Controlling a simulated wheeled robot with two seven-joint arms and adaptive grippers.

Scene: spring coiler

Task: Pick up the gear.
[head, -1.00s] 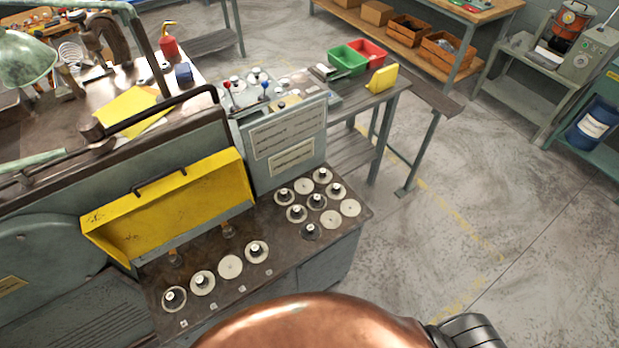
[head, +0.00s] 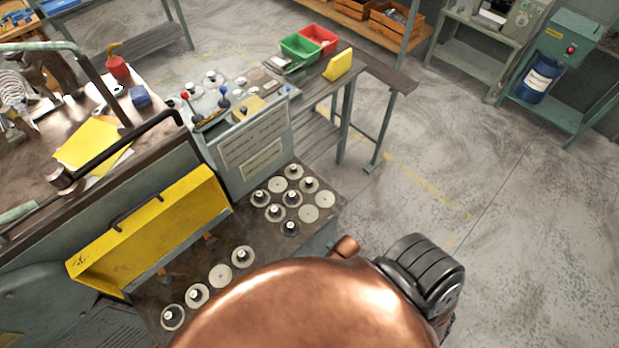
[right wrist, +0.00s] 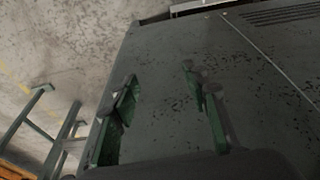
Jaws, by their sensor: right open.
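Several round pale gear discs lie on the dark machine top in the head view. One row, including a plain disc (head: 220,275), is at the front left beside the yellow cover. A cluster, including a disc on a dark post (head: 291,199), is at the right end. I cannot tell which one is the task's gear. My right gripper (right wrist: 158,80) is open and empty in the right wrist view, facing a grey-green machine panel. No gear shows in that view. My left gripper is not in view.
The raised yellow cover (head: 150,235) stands behind the left row. A control box (head: 250,140) with levers rises behind the cluster. My copper arm part hides the front of the machine top.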

